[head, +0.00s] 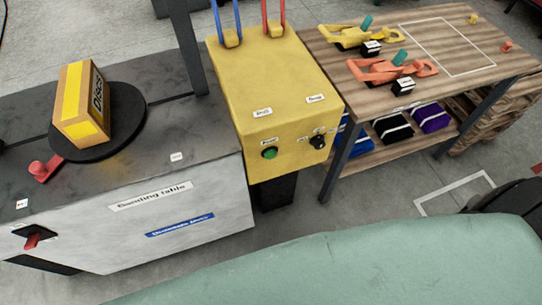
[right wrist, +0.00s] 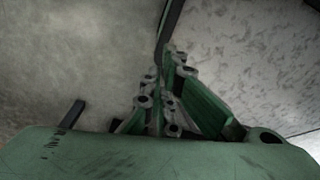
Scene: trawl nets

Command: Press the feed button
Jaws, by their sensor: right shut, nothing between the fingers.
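A round green button (head: 270,153) sits on the front face of the yellow box (head: 275,85). A small white label is just above it; its print is too small to read surely. A black knob (head: 318,142) is to its right on the same face. My right gripper (right wrist: 165,52) shows in the right wrist view, its green-and-grey fingers shut together and empty. The button does not show in that view, only grey surfaces behind the fingers. My right gripper does not show in the head view, and my left gripper is in neither view.
The banding table (head: 214,172) stands left of the box, with a carton (head: 82,105) on a black disc and a red lever switch (head: 33,241). A wooden bench (head: 440,88) with yellow and orange tools stands right.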

